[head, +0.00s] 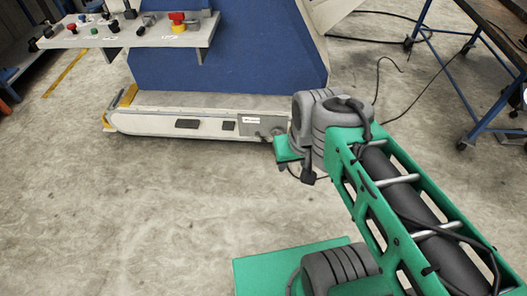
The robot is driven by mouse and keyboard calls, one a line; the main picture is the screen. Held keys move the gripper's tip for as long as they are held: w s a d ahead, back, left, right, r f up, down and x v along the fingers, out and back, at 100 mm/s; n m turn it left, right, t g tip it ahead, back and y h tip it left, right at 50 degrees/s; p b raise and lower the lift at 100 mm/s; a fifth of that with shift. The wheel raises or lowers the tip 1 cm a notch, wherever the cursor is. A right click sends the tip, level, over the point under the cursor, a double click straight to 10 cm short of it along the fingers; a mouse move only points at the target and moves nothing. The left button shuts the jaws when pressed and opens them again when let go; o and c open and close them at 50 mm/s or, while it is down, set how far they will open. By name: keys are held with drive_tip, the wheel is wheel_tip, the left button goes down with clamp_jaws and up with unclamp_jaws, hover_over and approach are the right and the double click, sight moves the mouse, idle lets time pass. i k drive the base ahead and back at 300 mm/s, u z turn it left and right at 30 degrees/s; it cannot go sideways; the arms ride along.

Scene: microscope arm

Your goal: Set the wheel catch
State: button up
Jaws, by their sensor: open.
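I cannot make out a wheel catch in the head view. A green open-framed arm (446,215) with a dark cylinder inside fills the lower right. Its grey ridged joint (318,122) stands near the middle, with a small green block beside it and a dark piece hanging below. A flat green plate (275,266) lies low at the bottom, with another grey ridged part (340,268) by its right side. I cannot tell how these parts join. I see no gripper jaws.
A blue machine (225,50) with a pale base (160,122) stands at the back. A shelf of knobs and a red button (177,18) juts out at upper left. A blue wheeled table (455,85) and loose cables are at upper right. Concrete floor (120,220) is clear at left.

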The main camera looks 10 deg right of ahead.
sight(262, 139)
drive_tip(key=z, duration=0.35)
drive_tip(key=i, duration=1.1)
drive_tip(key=u, duration=0.35)
